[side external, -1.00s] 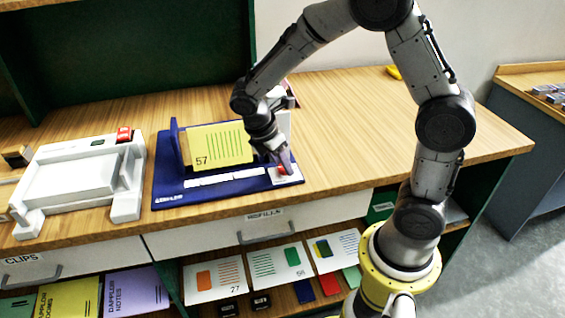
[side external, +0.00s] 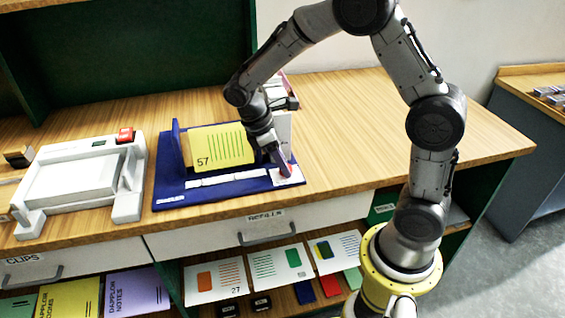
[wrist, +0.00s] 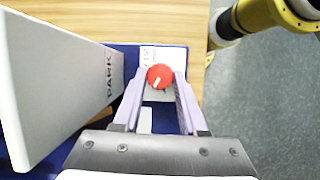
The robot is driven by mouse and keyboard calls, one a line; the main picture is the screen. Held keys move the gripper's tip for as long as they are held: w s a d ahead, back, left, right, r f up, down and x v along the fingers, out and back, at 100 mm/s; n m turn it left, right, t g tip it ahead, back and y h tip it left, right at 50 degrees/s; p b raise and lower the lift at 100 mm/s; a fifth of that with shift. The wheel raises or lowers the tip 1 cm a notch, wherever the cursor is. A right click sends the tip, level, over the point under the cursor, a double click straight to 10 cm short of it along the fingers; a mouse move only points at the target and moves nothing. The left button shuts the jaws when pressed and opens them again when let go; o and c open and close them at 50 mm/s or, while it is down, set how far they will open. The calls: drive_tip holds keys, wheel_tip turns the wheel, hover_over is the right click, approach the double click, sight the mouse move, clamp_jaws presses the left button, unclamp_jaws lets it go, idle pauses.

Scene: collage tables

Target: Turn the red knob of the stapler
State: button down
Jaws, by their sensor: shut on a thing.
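The stapler has a blue base (side external: 225,196) on the wooden table and a tall white body (side external: 285,128). In the wrist view its white side (wrist: 60,90), lettered "PARK", fills the left. The red knob (wrist: 160,76) sits on a pale plate at the base's end, with its white pointer line toward the lower left. My gripper (wrist: 160,80) has a lilac finger on each side of the knob and is shut on it. In the side view my gripper (side external: 284,170) points down at the base's right end and hides the knob.
A yellow card (side external: 222,146) marked 57 stands on the blue base, left of my gripper. A white machine (side external: 75,185) with a red switch (side external: 125,135) stands at the left. The tabletop to the right is mostly clear. Drawers and booklets are below the front edge.

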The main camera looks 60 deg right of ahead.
drive_tip(key=shift+c, duration=2.3)
unclamp_jaws()
drive_tip(key=shift+r, duration=0.1)
drive_tip(key=v, duration=1.3)
drive_tip(key=shift+r, duration=0.35)
drive_tip(key=shift+a, duration=0.1)
